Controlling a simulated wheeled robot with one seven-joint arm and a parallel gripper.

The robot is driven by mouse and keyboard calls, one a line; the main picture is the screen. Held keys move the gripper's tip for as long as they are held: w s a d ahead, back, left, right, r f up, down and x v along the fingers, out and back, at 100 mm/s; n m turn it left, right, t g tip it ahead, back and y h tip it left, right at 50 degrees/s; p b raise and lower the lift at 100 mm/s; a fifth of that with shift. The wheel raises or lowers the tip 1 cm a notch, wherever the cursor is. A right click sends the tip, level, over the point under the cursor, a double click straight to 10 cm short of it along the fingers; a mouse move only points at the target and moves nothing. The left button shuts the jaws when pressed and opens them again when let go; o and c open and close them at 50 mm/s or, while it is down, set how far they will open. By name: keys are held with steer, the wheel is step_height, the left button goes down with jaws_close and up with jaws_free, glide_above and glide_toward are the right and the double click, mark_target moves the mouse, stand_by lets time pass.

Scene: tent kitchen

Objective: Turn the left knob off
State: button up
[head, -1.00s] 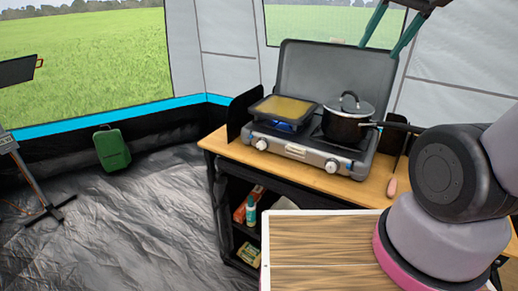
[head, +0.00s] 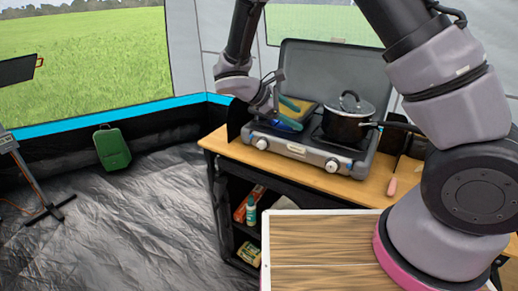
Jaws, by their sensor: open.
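A grey two-burner camping stove (head: 297,150) with its lid up stands on the wooden counter. The left knob (head: 262,144) is a round white dial on its front panel, left end. The right knob (head: 332,166) is at the other end. Blue shows under the gripper, at the left burner. The knob's mark is too small to read.
A black lidded pot (head: 346,122) sits on the right burner, its handle pointing right. A wooden board (head: 320,250) with a white rim lies in the foreground. The counter strip (head: 230,147) at the stove's front left is bare. A shelf with small packages is below.

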steer(key=a+f+n+t+h, duration=0.2)
steer(key=a+f+n+t, duration=0.4)
steer(key=a+f+n, duration=0.15)
steer(key=n+t+y, duration=0.3)
steer(key=n+t, duration=0.3)
steer(key=n, duration=0.1)
glide_toward(260, 147)
steer(key=x, duration=0.9)
steer(key=shift+w, duration=0.2)
jaws_close()
